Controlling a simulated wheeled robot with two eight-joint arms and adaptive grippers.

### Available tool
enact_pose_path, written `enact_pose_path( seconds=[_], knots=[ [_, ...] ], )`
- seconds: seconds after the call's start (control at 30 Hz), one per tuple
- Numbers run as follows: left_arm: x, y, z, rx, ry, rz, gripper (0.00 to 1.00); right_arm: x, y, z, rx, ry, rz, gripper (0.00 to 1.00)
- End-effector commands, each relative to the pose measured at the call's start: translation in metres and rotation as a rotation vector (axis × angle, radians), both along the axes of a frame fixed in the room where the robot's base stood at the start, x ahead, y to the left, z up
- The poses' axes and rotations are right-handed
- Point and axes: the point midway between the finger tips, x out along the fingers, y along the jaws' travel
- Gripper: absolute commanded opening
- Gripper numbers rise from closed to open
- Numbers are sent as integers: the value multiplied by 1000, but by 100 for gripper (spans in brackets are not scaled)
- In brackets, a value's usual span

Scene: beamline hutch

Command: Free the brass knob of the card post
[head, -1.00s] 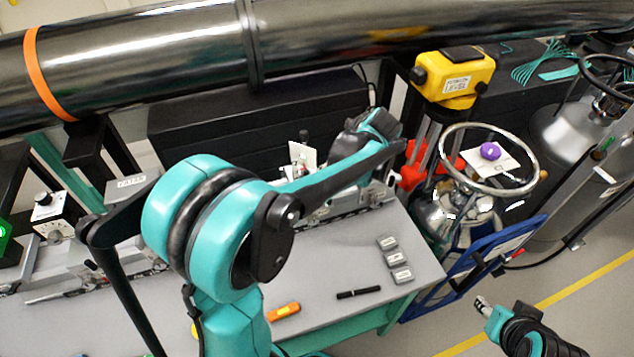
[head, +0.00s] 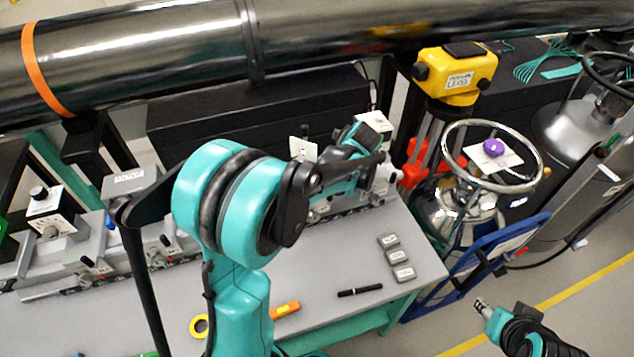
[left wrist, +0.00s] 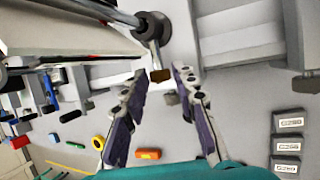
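In the left wrist view a small brown, brass-like knob (left wrist: 160,75) sits on a short metal post with a dark round collar (left wrist: 152,27). My left gripper (left wrist: 161,82) is open, with one finger on each side of the knob near the fingertips. Contact between fingers and knob cannot be made out. In the head view a small white card (head: 303,149) stands at the rear of the table, left of my left wrist. The left fingers and the knob are hidden there. My right gripper (head: 481,305) is at lower right, away from the table; its finger opening is too small to tell.
The grey table (head: 330,265) has a black pen (head: 360,290), several small grey blocks (head: 396,256), an orange tool (head: 286,309) and a yellow tape roll (head: 199,326). A rail with mounted devices runs along its rear. A black beam pipe (head: 340,45) crosses above. A blue cart (head: 470,272) stands at right.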

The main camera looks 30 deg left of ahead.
Motion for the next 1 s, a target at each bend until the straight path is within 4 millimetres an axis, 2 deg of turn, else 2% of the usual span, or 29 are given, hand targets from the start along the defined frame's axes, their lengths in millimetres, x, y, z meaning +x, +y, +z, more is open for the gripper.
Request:
enact_pose_path(
  seconds=[0.03, 0.07, 0.47, 1.0],
  knots=[
    [0, 0, 0, 0, 0, 0, 8, 0, 0, 0, 0, 0, 0, 40],
    [0, 0, 0, 0, 0, 0, 0, 0, 0, 0, 0, 0, 0, 40],
    [-1, 1, 1, -27, -33, 1, 0, 0, 0, 3, 0, 0, 0, 40],
    [-8, 7, 1, -264, -312, 5, 0, 0, 0, 13, 0, 0, 0, 40]
  ],
)
